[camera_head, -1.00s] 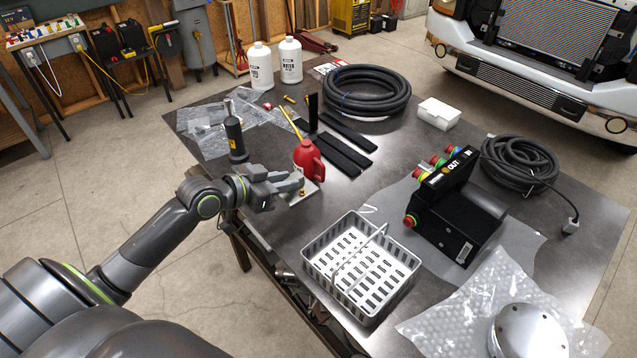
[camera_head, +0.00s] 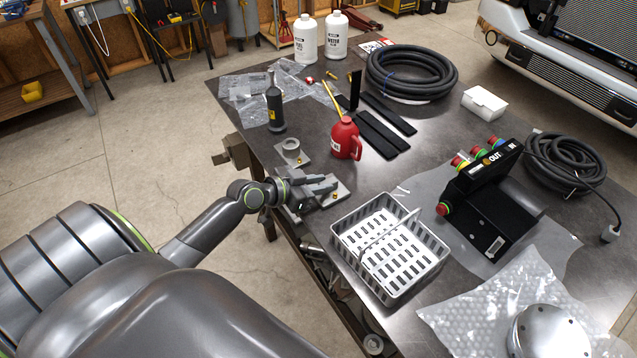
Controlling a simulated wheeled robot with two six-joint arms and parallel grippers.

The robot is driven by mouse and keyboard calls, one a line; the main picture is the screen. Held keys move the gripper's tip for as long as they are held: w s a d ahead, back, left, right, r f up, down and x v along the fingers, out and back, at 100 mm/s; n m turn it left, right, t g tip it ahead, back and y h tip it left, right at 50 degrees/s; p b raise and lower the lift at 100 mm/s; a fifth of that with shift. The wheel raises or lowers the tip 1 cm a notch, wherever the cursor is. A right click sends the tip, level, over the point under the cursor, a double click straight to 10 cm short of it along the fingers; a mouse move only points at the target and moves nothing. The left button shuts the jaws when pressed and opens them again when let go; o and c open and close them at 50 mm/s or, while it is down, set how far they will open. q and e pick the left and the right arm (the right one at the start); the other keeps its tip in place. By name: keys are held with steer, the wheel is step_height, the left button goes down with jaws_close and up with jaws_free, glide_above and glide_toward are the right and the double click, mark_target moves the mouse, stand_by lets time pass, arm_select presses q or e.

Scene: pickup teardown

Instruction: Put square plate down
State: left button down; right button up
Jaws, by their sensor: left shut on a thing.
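The square plate (camera_head: 341,195) is a small light grey metal plate with a small brass-coloured fitting near its middle. It is at the table's near left edge, just left of the white basket. My left gripper (camera_head: 328,186) is shut on the plate and covers part of it. The plate looks roughly level and low over the tabletop; I cannot tell whether it touches. My right gripper is out of view.
A white slotted basket (camera_head: 388,250) stands close on the right. A red oil can (camera_head: 346,139) and a grey ring on a plate (camera_head: 291,151) are behind the gripper. A dark bottle (camera_head: 275,108) stands farther back.

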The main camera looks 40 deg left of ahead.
arm_select(q)
steer(key=shift+f, duration=0.1)
steer(key=c, duration=1.3)
jaws_free()
steer(key=shift+o, duration=0.2)
steer(key=shift+r, duration=0.2)
steer(key=b+v, duration=0.1)
steer(key=v, duration=1.1)
steer(key=shift+a, duration=0.1)
